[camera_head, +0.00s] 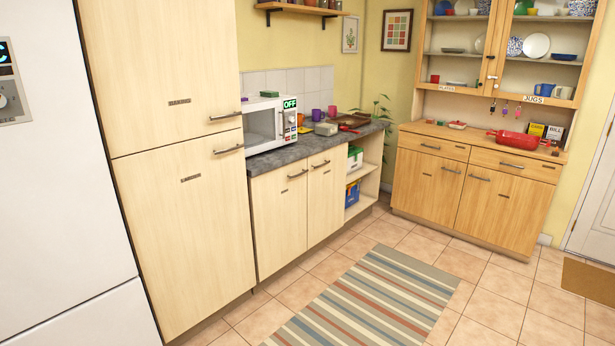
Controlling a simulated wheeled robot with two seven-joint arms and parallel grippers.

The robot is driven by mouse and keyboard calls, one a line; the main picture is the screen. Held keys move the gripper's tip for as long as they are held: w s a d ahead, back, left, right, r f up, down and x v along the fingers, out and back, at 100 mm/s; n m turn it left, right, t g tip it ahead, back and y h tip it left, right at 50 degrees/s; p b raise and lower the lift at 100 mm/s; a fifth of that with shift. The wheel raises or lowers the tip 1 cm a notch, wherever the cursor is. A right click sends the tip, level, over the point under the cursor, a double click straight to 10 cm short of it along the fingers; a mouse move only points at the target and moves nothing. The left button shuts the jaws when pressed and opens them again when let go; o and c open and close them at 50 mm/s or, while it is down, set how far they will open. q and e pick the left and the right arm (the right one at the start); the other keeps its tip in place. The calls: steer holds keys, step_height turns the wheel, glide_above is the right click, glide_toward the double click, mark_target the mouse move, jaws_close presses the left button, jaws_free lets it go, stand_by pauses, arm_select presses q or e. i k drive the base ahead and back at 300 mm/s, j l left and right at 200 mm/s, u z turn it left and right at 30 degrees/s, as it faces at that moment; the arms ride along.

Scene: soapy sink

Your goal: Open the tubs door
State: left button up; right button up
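No label that I can clearly read as "tubs" shows. A tall pale wooden cabinet (185,230) stands at the left with an upper and a lower door, both shut, each with a bar handle at its right edge and a small dark label too blurred to read. Low counter doors (280,215) to its right are shut, also with small labels. A wooden hutch (470,200) at the back right has shut lower doors and glass upper doors (464,45) above. A shelf label there reads "JUGS" (533,99); another label (452,86) is unreadable. Neither of my grippers is in view.
A white appliance (60,200) fills the left edge. A microwave (268,124) and cups stand on the grey counter (290,150). A striped rug (370,300) lies on the tiled floor, which is clear. A white door (598,200) is at the right.

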mark_target(278, 196)
steer(key=i+l+z, duration=0.25)
steer(key=i+z, duration=1.05)
steer(key=i+j, duration=0.05)
steer(key=i, duration=0.05)
